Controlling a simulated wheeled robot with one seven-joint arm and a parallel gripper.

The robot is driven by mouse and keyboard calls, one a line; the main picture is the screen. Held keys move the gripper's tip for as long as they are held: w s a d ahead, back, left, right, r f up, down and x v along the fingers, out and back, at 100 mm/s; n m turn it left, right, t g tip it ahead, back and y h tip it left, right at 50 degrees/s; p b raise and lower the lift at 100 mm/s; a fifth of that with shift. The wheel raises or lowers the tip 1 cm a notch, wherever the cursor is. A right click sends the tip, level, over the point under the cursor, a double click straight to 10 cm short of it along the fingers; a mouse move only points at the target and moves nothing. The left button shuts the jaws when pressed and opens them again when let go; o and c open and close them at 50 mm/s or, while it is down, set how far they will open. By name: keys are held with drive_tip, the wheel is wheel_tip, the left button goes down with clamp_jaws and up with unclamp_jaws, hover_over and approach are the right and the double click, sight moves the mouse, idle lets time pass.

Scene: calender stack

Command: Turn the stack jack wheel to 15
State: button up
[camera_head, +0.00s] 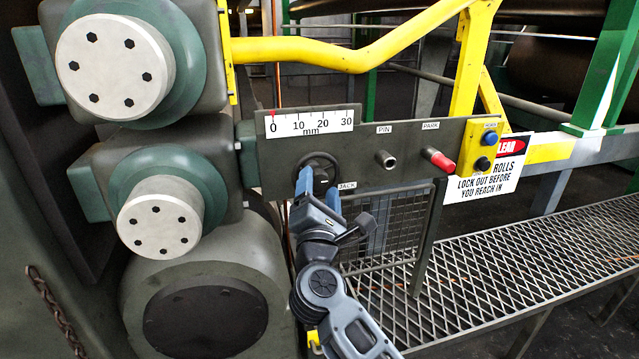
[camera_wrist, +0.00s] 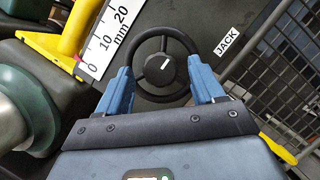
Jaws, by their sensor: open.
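The black jack wheel (camera_head: 320,166) is mounted on the dark panel beside the JACK label (camera_head: 347,186). In the wrist view the wheel (camera_wrist: 167,37) shows a round hub with a white mark, spokes and a rim. My gripper (camera_head: 319,186) is in front of the wheel. In the wrist view its blue fingers (camera_wrist: 161,84) are open, one at each side of the wheel's near part; I cannot tell whether they touch the rim. The mm scale (camera_head: 309,123) above the wheel runs from 0 to 30, and its red pointer (camera_head: 273,112) stands at 0.
On the panel to the right are the PIN socket (camera_head: 385,159), the red-tipped PARK pin (camera_head: 438,159), and blue (camera_head: 490,138) and black (camera_head: 483,164) buttons. Large rolls (camera_head: 115,67) stand at left. A yellow rail (camera_head: 340,52) runs above; a mesh guard (camera_head: 390,230) hangs below.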

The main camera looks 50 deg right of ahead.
drive_tip(key=shift+w+d, duration=0.15)
drive_tip(key=shift+d, duration=0.15)
drive_tip(key=shift+c, duration=0.5)
drive_tip(key=c, duration=1)
drive_tip(key=shift+o, duration=0.2)
drive_tip(key=shift+n, duration=0.3)
